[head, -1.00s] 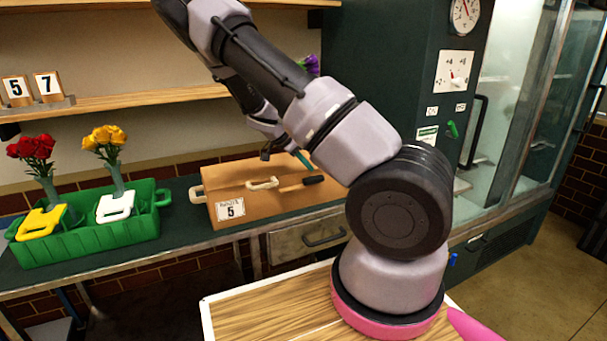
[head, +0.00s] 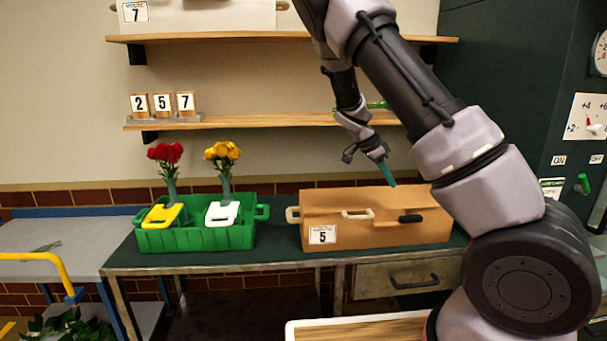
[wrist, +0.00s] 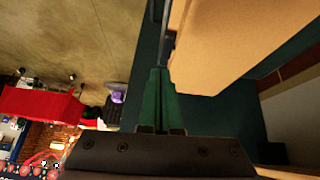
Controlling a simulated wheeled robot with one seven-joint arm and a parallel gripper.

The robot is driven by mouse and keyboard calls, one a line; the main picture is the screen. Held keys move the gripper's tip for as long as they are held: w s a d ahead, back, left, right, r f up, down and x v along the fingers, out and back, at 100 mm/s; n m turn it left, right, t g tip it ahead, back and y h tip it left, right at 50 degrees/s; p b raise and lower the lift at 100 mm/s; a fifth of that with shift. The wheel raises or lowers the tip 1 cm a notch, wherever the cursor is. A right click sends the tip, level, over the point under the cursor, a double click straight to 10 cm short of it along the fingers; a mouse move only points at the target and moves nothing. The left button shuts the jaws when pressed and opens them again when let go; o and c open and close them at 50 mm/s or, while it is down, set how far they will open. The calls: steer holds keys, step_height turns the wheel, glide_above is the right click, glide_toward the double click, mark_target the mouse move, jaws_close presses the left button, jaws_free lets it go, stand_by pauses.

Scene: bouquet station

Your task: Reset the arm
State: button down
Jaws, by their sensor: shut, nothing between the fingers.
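My arm rises from the lower right of the head view and bends down at its far end. My gripper (head: 388,174) has green fingers and points down and to the right, in front of the orange-brown case (head: 350,232) with label 5. In the wrist view the green fingers (wrist: 157,95) are closed together with nothing between them. The case's side (wrist: 240,45) is close at their right in that view. I cannot tell the exact gap between the gripper and the case.
A green crate (head: 198,238) with red flowers (head: 166,153) and yellow flowers (head: 222,151) stands left of the case on the dark counter (head: 278,254). Shelves (head: 230,122) hold number blocks 2, 5, 7. A green cabinet (head: 500,60) stands at right. A grey cart (head: 60,235) is at left.

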steer(key=s+a+r+n+t+y, duration=0.2)
steer(key=s+r+n+y, duration=0.1)
steer(key=s+r, duration=0.5)
steer(key=s+a+r+n+t+y, duration=0.2)
steer(key=s+r+n, duration=0.3)
steer(key=s+r, duration=0.3)
steer(key=s+a+r+n+t+y, duration=0.3)
steer(key=s+r+n, duration=0.2)
steer(key=s+r, duration=0.3)
steer(key=s, duration=0.3)
steer(key=shift+s+r+y, duration=0.2)
steer(key=shift+r+y, duration=0.1)
steer(key=shift+r, duration=0.1)
steer(key=shift+a, duration=0.15)
